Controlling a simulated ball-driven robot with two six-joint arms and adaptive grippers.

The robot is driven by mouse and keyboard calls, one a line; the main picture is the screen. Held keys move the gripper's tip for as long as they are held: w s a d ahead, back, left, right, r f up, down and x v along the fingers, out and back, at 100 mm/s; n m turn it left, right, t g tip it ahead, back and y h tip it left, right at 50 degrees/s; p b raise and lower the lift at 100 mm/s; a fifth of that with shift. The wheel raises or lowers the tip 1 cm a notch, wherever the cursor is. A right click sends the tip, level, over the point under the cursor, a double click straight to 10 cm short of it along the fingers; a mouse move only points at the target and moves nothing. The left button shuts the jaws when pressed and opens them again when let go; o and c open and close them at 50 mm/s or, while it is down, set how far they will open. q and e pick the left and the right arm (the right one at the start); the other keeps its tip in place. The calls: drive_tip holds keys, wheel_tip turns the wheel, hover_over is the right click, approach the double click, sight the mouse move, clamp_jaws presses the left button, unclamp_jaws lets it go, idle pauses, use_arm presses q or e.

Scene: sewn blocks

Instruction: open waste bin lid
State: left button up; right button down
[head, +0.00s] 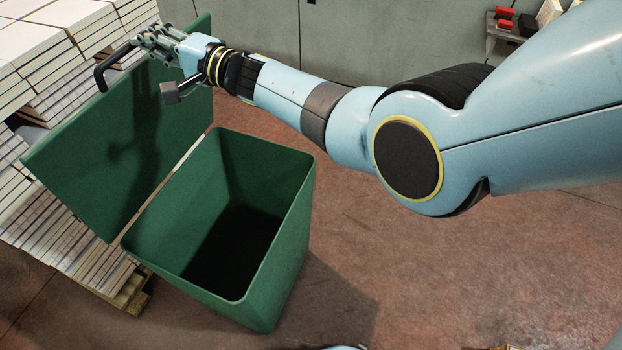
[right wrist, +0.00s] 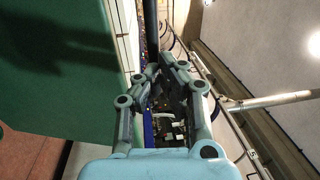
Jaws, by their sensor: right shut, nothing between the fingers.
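The green waste bin (head: 300,215) stands on the floor with its dark inside showing. Its green lid (head: 95,150) is swung up and back, tilted well away from the opening. A black handle (head: 101,72) is at the lid's upper left edge. My right gripper (head: 146,40) is shut and empty at the lid's top edge, beside the handle's end; I cannot tell whether they touch. In the right wrist view the lid (right wrist: 60,70) fills the left side, and the black handle (right wrist: 150,28) rises just beyond my fingertips (right wrist: 165,70). My left gripper is not in view.
Stacks of white-topped panels (head: 35,45) stand on a pallet (head: 130,297) close behind the lid. A grey cabinet (head: 340,45) lines the back, and a shelf with red items (head: 505,20) is at upper right. The reddish floor (head: 420,275) right of the bin is clear.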

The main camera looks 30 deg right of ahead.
drive_tip(key=shift+x, duration=1.15)
drive_tip(key=shift+r, duration=0.2)
drive_tip(key=shift+s+p, duration=0.1)
drive_tip(key=shift+p, duration=0.2)
